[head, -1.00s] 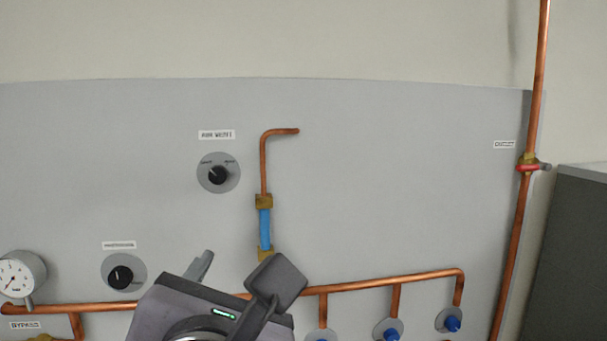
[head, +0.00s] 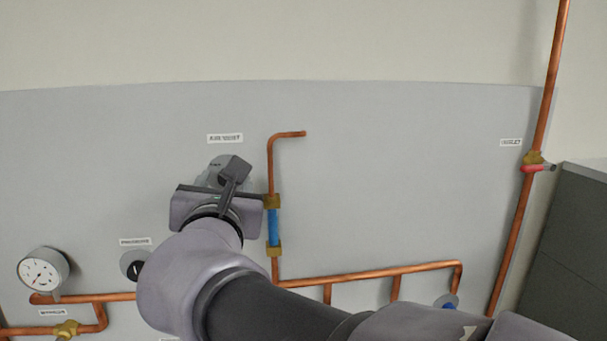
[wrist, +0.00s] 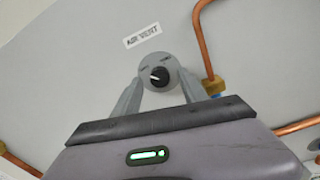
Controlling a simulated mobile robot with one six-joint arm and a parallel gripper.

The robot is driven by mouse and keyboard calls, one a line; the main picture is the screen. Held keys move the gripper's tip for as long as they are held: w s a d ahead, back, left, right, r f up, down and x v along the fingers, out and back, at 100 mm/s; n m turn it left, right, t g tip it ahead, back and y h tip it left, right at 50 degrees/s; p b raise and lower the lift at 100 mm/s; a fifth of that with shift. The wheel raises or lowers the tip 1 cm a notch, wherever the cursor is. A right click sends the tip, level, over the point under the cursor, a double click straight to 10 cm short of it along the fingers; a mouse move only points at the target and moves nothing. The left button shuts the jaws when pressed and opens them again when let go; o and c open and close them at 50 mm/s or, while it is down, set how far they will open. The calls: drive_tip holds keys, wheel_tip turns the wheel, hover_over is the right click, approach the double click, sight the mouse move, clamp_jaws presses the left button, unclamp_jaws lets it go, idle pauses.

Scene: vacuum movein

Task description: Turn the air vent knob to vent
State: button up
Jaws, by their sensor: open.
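The air vent knob (wrist: 160,77) is a small black knob with a white pointer mark on a round grey dial plate (wrist: 158,62), below the "AIR VENT" label (wrist: 142,35). Its pointer mark shows toward the left; the small position words are too blurred to read. My gripper (wrist: 163,88) is open, with one finger on each side of the knob in the wrist view. I cannot tell whether the fingers touch it. In the head view my gripper (head: 222,178) is in front of the dial and hides the knob.
A copper pipe (head: 271,165) with a blue section (head: 273,228) runs just right of my gripper. A pressure gauge (head: 43,270) and another black knob (head: 133,266) are lower left. A red-handled valve (head: 535,168) is far right. The upper panel is clear.

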clamp_jaws()
